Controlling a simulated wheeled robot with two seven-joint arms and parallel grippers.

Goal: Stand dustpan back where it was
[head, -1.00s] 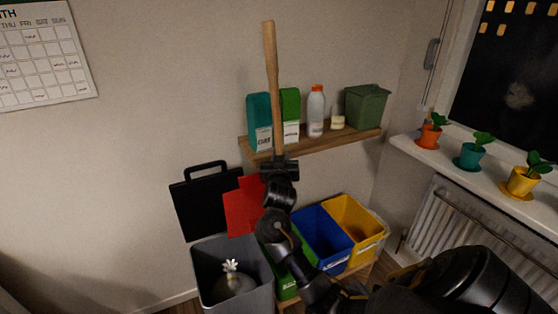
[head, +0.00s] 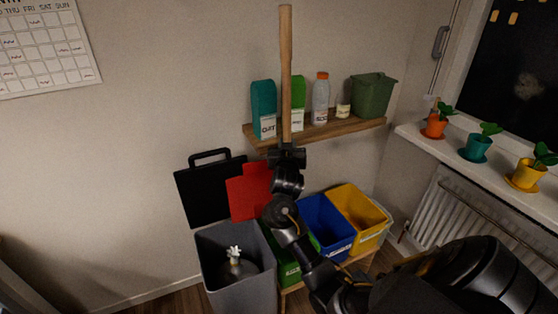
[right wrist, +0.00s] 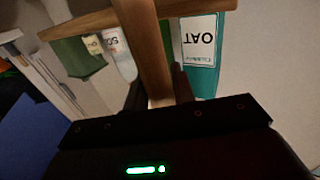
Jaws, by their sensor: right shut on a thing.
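My right gripper (head: 287,157) is shut on a long wooden handle (head: 286,75), which stands nearly upright in front of the wall shelf. In the right wrist view the handle (right wrist: 143,45) runs up from between the dark fingers (right wrist: 160,100). A flat red panel (head: 248,192), which may be the dustpan's pan, shows just left of the gripper. My wrist hides its right side, so I cannot tell whether it joins the handle. My left gripper is not in view.
The shelf (head: 340,131) holds cartons, a bottle and a green bin (head: 371,96). Below stand a grey bin (head: 222,285), a black panel (head: 208,192), a blue bin (head: 324,222) and a yellow bin (head: 352,205). Potted plants line the sill at right.

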